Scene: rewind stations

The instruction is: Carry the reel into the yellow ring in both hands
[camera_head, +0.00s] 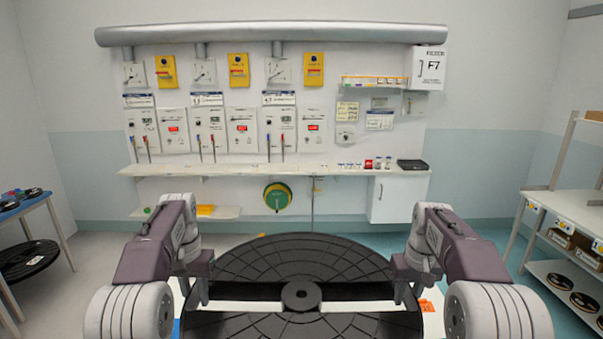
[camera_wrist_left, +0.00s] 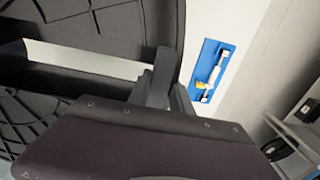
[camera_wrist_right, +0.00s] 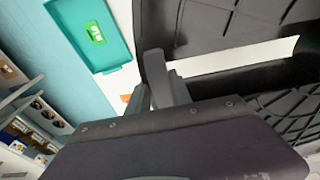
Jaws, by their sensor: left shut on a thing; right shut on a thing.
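The large black reel (camera_head: 300,256) fills the lower middle of the head view, with a round hub at its centre and open gaps on both sides of it. My left gripper (camera_head: 200,291) is shut on the reel's left side; the left wrist view shows the finger against the black reel (camera_wrist_left: 100,25). My right gripper (camera_head: 406,290) is shut on the right side; the right wrist view also shows its finger against the reel (camera_wrist_right: 230,25). I cannot make out a yellow ring on the floor; only a small yellow-orange bit shows behind the reel.
A wall bench (camera_head: 300,170) with panels stands ahead, with a green and yellow round item (camera_head: 278,197) below it. A blue table (camera_head: 25,207) is at left, a white shelf rack (camera_head: 570,225) at right. Flat blue (camera_wrist_left: 212,70) and teal (camera_wrist_right: 90,35) trays lie below beside the reel.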

